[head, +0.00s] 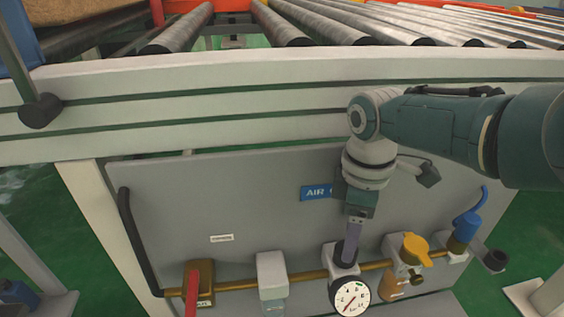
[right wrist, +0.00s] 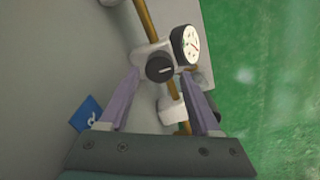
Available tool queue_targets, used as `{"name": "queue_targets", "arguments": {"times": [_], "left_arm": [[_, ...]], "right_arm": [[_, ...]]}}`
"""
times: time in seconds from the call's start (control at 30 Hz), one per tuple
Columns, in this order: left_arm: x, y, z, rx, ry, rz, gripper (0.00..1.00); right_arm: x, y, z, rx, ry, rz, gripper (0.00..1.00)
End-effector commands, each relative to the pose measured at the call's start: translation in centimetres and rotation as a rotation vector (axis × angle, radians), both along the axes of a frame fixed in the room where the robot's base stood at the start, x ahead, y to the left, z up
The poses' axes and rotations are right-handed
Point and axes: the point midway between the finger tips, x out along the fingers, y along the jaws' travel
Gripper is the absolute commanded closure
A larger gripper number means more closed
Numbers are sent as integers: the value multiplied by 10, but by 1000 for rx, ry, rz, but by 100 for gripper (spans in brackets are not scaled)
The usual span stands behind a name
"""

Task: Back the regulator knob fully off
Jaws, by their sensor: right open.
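The regulator is a white block on a brass pipe with a round dial gauge (head: 350,297) on its front. Its black knob (right wrist: 159,68) shows in the right wrist view, between the gauge and the left finger; in the head view my gripper partly covers it. My right gripper (head: 347,255) points down at the knob from above. In the right wrist view its two purple fingers (right wrist: 170,83) are apart, with the knob in line with the gap between them. Whether the fingers reach around the knob I cannot tell. My left gripper is not in view.
A red-handled valve (head: 193,290) is at the left of the pipe (head: 312,274), and a yellow-handled valve (head: 416,249) at the right. A grey panel (head: 240,190) with a blue AIR sign (head: 316,192) stands behind. A conveyor frame (head: 200,110) with rollers runs above.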

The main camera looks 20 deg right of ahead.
Motion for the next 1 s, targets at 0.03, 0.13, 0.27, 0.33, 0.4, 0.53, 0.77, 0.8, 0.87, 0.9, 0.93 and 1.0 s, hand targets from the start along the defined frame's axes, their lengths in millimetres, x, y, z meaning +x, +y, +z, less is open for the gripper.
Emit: {"name": "queue_targets", "arguments": {"times": [0.03, 0.13, 0.27, 0.33, 0.4, 0.53, 0.77, 0.8, 0.87, 0.9, 0.93, 1.0], "left_arm": [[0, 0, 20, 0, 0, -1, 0], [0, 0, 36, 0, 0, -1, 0], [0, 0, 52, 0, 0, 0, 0], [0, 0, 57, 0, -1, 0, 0], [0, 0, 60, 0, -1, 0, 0], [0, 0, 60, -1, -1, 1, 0], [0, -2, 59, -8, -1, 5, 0], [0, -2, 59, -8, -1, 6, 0], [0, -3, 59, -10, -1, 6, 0], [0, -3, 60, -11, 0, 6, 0], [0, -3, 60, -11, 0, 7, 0], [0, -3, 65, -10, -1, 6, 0]], "right_arm": [[0, 0, 21, -1, -1, 0, 36], [0, -1, 39, -1, -1, 0, 36], [0, 0, 58, -1, 1, -1, 36], [0, 0, 65, -1, 1, -1, 36], [-1, 0, 68, 0, 1, -1, 36], [-1, 0, 70, 0, 1, -1, 36], [0, 0, 69, 0, 1, 0, 36], [0, 0, 69, 0, 1, 0, 36], [0, 0, 69, 0, 1, 0, 36], [0, 0, 69, 0, 1, 0, 36], [-1, 0, 69, 0, 1, 0, 36], [-2, 1, 73, 0, 0, -1, 36]]}}
